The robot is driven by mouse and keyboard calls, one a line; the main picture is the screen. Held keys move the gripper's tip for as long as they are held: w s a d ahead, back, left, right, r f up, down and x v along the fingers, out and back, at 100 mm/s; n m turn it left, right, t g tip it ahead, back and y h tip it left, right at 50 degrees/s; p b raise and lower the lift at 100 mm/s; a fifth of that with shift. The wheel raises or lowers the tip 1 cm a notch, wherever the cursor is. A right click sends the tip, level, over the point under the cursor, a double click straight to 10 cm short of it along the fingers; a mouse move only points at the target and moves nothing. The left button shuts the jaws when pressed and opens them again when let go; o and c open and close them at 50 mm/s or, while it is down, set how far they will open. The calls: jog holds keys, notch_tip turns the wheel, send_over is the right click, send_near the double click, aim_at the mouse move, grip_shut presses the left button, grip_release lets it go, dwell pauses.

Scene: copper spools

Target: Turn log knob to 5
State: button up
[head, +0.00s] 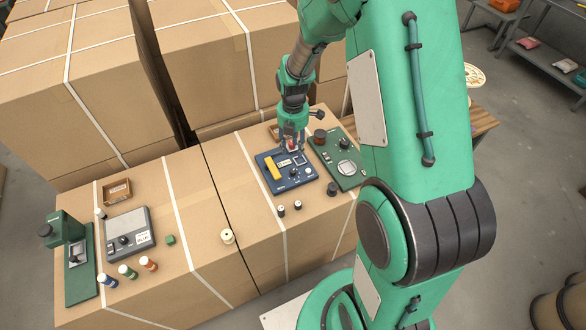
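A blue panel device (296,181) lies on the right cardboard box top, with a yellow block, small dark knobs and a pale square on it. My gripper (292,149) points down over its back edge. A small red thing shows between or just behind the fingers; I cannot tell whether they touch it or how far they are apart. A green panel device (352,182) with a dark knob (344,143) and a pale round-cornered plate lies to the right. A grey device (143,246) with a dark knob (124,240) lies at the left. No label is readable, so I cannot tell which knob is the log knob.
Small spools and dark knob-like pieces stand in front of the panels, with a cream spool (227,236) farther left. Several coloured bottles (128,271), a green stand (80,273) and a brown tray (117,191) are at the left. Tall boxes stand behind. My arm hides the right.

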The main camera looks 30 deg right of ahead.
aim_at(293, 170)
notch_tip(293, 170, down, 14)
jog(key=shift+r+b, duration=0.25)
jog(key=shift+b, duration=0.75)
grip_shut()
